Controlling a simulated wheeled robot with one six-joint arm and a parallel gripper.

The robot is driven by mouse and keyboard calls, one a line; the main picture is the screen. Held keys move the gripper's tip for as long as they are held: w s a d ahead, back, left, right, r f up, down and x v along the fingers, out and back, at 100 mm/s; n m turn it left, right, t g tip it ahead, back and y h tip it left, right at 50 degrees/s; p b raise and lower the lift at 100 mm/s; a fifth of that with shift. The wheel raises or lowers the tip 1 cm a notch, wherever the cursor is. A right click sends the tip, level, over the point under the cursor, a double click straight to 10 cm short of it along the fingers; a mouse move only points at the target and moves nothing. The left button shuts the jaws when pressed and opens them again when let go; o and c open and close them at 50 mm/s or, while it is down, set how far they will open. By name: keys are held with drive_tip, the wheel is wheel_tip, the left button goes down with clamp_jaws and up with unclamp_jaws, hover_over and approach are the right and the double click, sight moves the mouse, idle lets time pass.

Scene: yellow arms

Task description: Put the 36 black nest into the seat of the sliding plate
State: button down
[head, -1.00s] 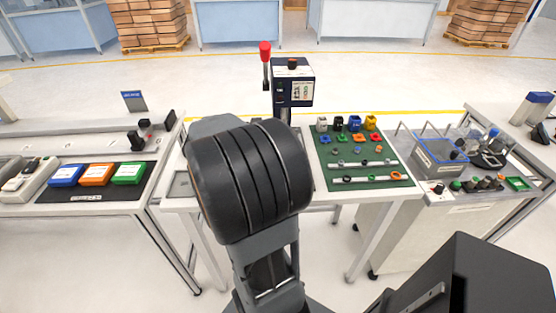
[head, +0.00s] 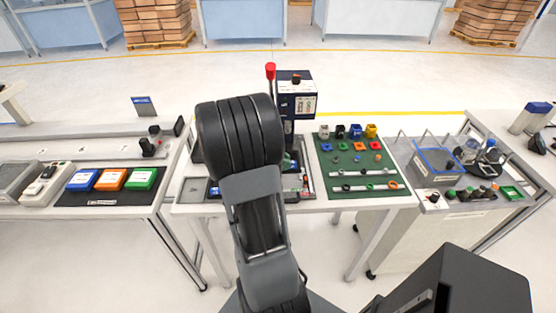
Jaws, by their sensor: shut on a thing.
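My gripper is not visible; my own arm, with its thick black joint, stands in front of the middle table and hides it. I cannot make out the 36 black nest for certain. A small black block (head: 340,131) stands in the back row on the green mat, but its marking is too small to read. The press (head: 298,100) with a red-knobbed lever stands at the back of the middle table. Some of its base (head: 304,183) shows just right of my arm. I cannot clearly tell the sliding plate or its seat there.
The green mat (head: 344,172) holds coloured blocks, small rings and two pale rails. The left table carries blue (head: 83,179), orange and green boxes. The right table holds a clear-walled blue-edged bin (head: 436,163) and several knobs. Gaps separate the tables.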

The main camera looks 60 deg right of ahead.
sight(284, 173)
drive_tip(key=shift+d+f, duration=0.55)
wheel_tip(284, 173, down, 5)
drive_tip(key=b, duration=0.5)
drive_tip(key=shift+w+f+b, duration=0.1)
drive_tip(key=shift+f+b, duration=0.25)
drive_tip(key=shift+f, duration=0.5)
drive_tip(key=shift+f, duration=0.5)
drive_tip(key=c, duration=1)
unclamp_jaws()
drive_tip(key=shift+w, duration=0.1)
drive_tip(key=v, duration=1.3)
drive_tip(key=shift+w+a+r, duration=0.15)
drive_tip(key=shift+w+r, duration=0.15)
